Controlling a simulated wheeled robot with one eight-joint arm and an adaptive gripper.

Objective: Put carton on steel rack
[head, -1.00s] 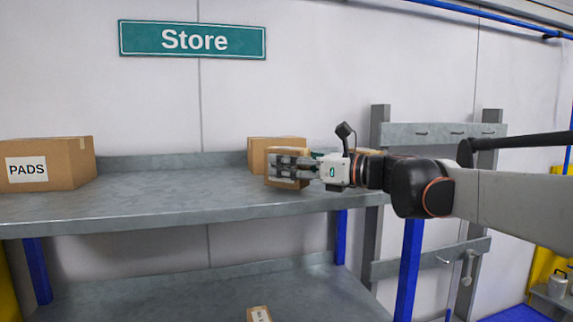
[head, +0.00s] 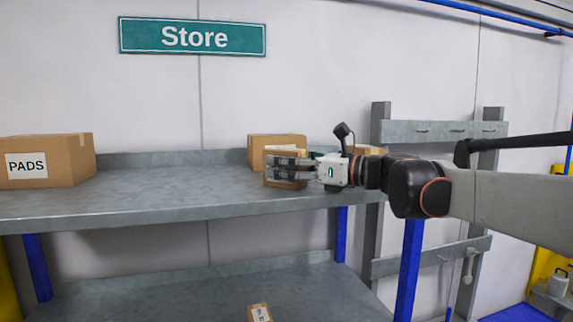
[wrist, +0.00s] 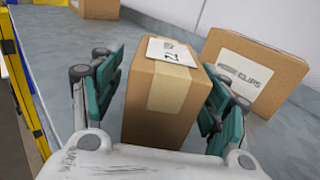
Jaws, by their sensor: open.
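A brown carton (wrist: 162,98) with a white label and paler tape stands upright on the grey steel rack (head: 190,195), on its upper shelf. The carton also shows in the head view (head: 285,185), partly hidden behind my fingers. My gripper (head: 272,167) reaches in from the right, level with the shelf. In the wrist view my gripper (wrist: 165,65) is open, with one finger pair on each side of the carton. A gap shows at the left finger; I cannot tell whether the right finger touches it.
A carton labelled CLIPS (wrist: 255,70) stands close behind, beside the right finger. A PADS carton (head: 48,160) is at the shelf's left end. Another small carton (head: 260,312) sits on the lower shelf. The upper shelf between is clear. A Store sign (head: 192,38) hangs above.

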